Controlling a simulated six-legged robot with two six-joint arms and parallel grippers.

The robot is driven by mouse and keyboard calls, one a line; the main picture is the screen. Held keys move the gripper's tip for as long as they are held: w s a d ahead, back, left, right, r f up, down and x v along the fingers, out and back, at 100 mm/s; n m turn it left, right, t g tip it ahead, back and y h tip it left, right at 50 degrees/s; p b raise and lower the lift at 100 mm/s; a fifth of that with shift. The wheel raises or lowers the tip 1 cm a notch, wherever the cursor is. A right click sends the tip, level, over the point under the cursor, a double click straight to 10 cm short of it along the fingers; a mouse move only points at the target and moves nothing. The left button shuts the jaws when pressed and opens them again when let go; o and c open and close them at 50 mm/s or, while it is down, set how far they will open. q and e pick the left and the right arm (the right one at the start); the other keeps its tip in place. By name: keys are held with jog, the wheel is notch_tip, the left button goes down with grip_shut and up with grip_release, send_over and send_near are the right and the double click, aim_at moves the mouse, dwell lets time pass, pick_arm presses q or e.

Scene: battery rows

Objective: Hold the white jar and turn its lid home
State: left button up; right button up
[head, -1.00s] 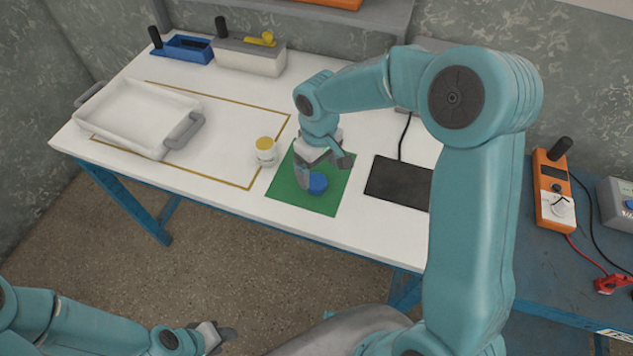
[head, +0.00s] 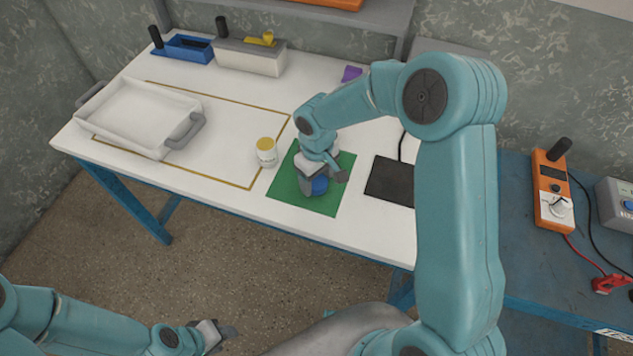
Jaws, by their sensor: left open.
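A small white jar (head: 266,157) with a yellow top (head: 265,145) stands upright on the white table, just left of the green mat. A round blue thing (head: 320,186), perhaps a lid, is on the green mat (head: 318,204). My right gripper (head: 313,180) is down over the mat at the blue thing and partly hides it. I cannot tell whether its fingers have closed on it. My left gripper (head: 214,336) is open and empty at the lower left, in front of the table and well away from the jar.
A white tray (head: 125,145) with grey handles stands at the left. A blue box (head: 184,49) and a grey box (head: 250,57) stand at the back. A black pad (head: 388,180) lies right of the mat. A purple object (head: 351,73) is at the back edge.

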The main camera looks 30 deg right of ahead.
aim_at(317, 182)
jog(key=c, duration=0.6)
notch_tip(317, 182, up, 20)
jog(key=shift+r, duration=0.1)
dwell(0.4)
